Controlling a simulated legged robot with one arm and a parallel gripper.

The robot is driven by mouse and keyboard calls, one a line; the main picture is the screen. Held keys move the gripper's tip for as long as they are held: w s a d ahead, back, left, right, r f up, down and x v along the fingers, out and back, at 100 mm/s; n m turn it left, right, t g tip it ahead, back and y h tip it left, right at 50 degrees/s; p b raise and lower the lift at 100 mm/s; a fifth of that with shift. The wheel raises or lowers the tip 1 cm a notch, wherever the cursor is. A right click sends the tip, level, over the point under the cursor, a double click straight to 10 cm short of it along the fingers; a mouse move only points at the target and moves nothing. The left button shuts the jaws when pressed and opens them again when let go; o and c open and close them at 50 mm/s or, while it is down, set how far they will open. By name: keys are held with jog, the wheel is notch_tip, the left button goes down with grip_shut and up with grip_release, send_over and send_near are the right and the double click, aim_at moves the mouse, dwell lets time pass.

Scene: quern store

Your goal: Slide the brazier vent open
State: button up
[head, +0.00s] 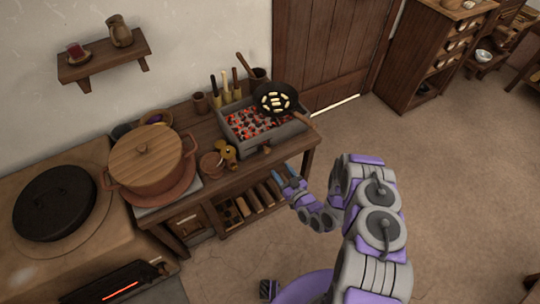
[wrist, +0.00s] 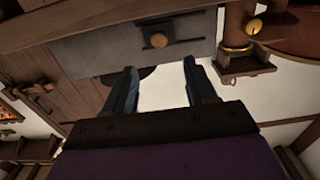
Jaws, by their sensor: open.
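The brazier (head: 288,133) is a grey box of glowing coals on the wooden bench. Its front face (wrist: 100,50) fills the upper part of the wrist view. A small round wooden knob (wrist: 158,40) sticks out from that face, with a dark vent strip (wrist: 186,27) beside it. The knob also shows low on the brazier's front in the head view (head: 266,150). My gripper (head: 287,176) is open and empty, in front of the bench and short of the brazier. In the wrist view its two fingers (wrist: 160,92) are spread below the knob, apart from it.
A dark pan (head: 275,98) with pale pieces sits over the brazier's back right. A brass-coloured object (head: 228,155) stands left of the brazier's front. A big lidded pot (head: 148,165) is further left. Open floor (head: 450,190) lies to the right.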

aim_at(268, 152)
jog(key=b+x, duration=0.2)
jog(key=x, duration=0.8)
jog(key=shift+w+a, duration=0.1)
jog(key=shift+w, duration=0.05)
grip_shut()
dwell(0.4)
